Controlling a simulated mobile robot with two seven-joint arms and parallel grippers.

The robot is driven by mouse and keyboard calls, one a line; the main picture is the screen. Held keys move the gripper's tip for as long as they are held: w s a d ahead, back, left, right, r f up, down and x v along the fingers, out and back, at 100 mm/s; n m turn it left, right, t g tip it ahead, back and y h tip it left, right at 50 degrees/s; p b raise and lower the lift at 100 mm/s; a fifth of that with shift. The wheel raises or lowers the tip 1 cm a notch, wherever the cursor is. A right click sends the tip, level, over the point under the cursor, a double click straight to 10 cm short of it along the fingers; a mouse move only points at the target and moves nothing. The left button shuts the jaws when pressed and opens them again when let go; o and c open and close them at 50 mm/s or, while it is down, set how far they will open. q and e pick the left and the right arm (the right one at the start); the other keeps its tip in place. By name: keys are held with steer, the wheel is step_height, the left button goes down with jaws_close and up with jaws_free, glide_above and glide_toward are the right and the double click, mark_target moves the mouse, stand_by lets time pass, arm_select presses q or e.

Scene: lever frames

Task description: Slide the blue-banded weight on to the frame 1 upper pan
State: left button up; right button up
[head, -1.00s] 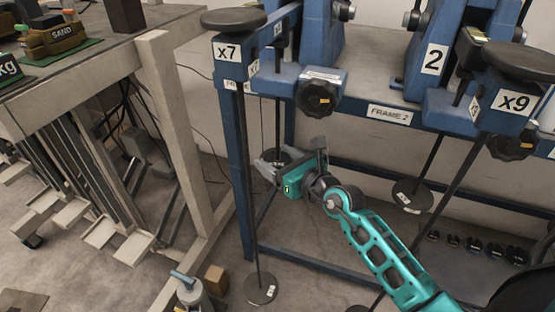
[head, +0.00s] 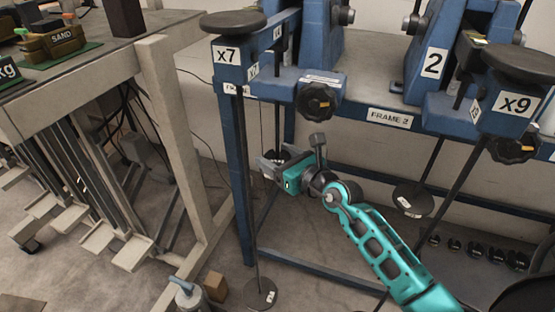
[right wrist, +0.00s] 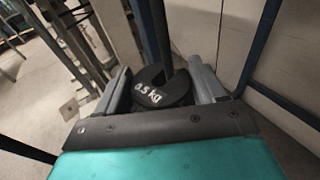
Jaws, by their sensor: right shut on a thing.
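My right gripper (head: 270,163) is shut on a black slotted weight marked 0.5 kg (right wrist: 165,93). In the right wrist view the weight sits between both fingers, with a dark upright rod at its slot. I cannot tell whether the rod is inside the slot or behind it. No blue band shows on the visible face. In the head view the gripper is beside the blue frame post (head: 241,170) under the x7 end, and mostly hides the weight. I cannot make out an upper pan under the weight. A low round pan (head: 260,293) hangs near the floor. My left gripper is not in view.
Frame 2 (head: 390,117) stands to the right, with a hanging disc (head: 413,199) below it. Several dark weights (head: 476,249) lie at the lower right. A pale table (head: 165,110) stands left. A wooden block (head: 216,286) is on the floor.

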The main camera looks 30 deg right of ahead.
steer(key=shift+w+d+r, duration=0.15)
steer(key=shift+w+d, duration=0.25)
steer(key=shift+w, duration=0.35)
stand_by(0.6)
steer(key=shift+f+b, duration=0.35)
steer(key=shift+f, duration=0.1)
stand_by(0.4)
steer(key=o, duration=1.4)
steer(key=shift+f, duration=0.2)
steer(key=shift+s+r, duration=0.1)
